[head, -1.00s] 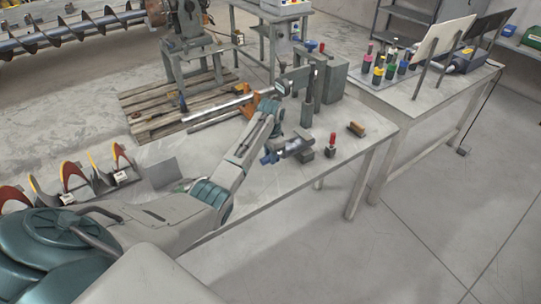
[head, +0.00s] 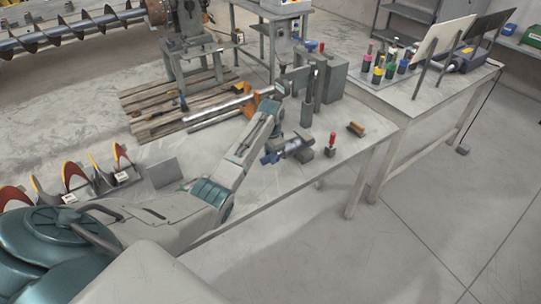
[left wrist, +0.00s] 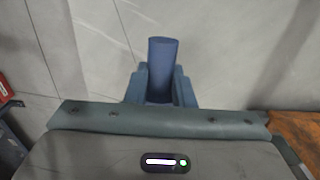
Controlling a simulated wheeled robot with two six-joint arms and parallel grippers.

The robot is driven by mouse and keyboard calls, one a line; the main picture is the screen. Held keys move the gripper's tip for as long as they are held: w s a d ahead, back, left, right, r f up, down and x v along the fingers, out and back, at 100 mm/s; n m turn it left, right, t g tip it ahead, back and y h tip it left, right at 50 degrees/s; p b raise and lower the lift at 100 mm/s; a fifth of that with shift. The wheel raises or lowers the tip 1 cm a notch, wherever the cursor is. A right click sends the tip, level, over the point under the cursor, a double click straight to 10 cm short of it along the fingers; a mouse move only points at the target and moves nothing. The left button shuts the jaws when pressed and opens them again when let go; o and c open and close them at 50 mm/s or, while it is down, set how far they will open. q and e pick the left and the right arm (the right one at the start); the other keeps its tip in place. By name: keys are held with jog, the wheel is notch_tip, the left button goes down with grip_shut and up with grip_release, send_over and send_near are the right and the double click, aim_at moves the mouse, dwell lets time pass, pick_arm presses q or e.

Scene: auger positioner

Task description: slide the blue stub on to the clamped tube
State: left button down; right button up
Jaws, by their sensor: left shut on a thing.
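My left gripper (head: 270,156) hangs over the near part of the workbench, left of a small red-topped block. In the left wrist view its blue-grey fingers (left wrist: 161,92) are shut on the blue stub (left wrist: 163,62), a plain cylinder that sticks out beyond the fingertips. The fingers hide its lower end. In the head view the stub is too small to tell apart from the fingers. A silver tube (head: 217,109) lies by an orange block (head: 256,104) at the bench's far edge, behind my forearm. The stub is apart from this tube. My right gripper is not in view.
The red-topped block (head: 331,146) and a brown block (head: 356,129) stand on the workbench (head: 365,150). Curved auger flights (head: 120,160) stand left. The bench's front right is clear.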

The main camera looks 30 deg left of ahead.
pick_arm(q)
jog(key=shift+w+d+r, duration=0.1)
jog(key=shift+w+r, duration=0.3)
jog(key=shift+w, duration=0.05)
